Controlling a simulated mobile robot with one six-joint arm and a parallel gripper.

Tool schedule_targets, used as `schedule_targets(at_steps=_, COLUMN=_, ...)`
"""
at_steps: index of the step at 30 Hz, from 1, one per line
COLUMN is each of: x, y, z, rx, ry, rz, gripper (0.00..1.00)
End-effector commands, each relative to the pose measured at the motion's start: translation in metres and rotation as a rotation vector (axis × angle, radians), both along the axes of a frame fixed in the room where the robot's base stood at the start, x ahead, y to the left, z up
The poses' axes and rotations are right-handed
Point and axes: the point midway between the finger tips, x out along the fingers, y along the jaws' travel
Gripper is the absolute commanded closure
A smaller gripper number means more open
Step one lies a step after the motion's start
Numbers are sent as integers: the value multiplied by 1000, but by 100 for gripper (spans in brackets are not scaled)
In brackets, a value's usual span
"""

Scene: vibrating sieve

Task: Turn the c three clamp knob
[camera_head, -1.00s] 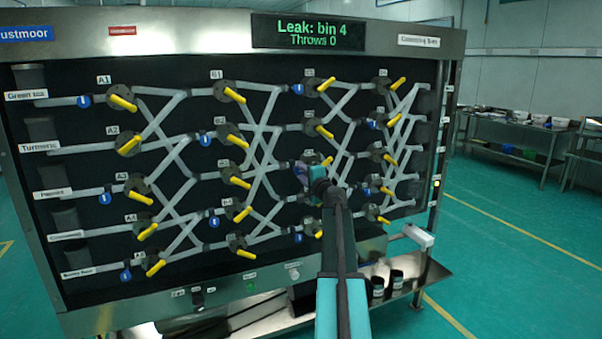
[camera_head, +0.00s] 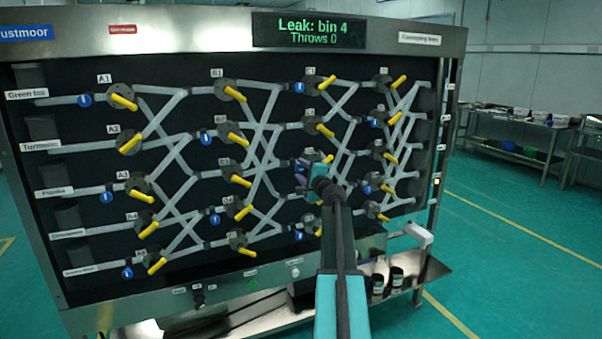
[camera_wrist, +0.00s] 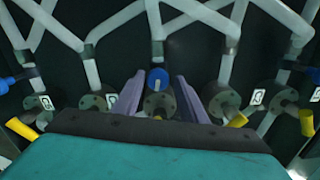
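The valve panel (camera_head: 75,130) carries columns of yellow-handled valves joined by pale pipes, some with round blue clamp knobs. My gripper (camera_head: 301,172) is at the third row of the C column, where it hides the knob and most of the valve. In the wrist view a blue knob (camera_wrist: 157,78) with a pale mark sits on a pipe, just above a round grey valve flange (camera_wrist: 160,105). The purple fingers of my gripper (camera_wrist: 157,84) are apart, one on each side of the knob, with gaps. I cannot tell the depth between fingertips and knob.
Neighbouring yellow handles (camera_wrist: 236,120) and grey flanges (camera_wrist: 93,102) stand close on both sides. The C2 valve handle (camera_head: 325,130) is just above my gripper in the head view. A sign (camera_head: 309,33) reads "Leak: bin 4, Throws 0". Open floor (camera_head: 500,270) lies at right.

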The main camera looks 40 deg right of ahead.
Motion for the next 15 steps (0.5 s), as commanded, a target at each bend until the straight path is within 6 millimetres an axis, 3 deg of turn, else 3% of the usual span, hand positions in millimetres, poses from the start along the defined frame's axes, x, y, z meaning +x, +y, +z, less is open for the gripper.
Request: schedule_targets(at_steps=15, x=-7, y=1, z=-4, rx=-1, ry=5, rz=-2, gripper=54)
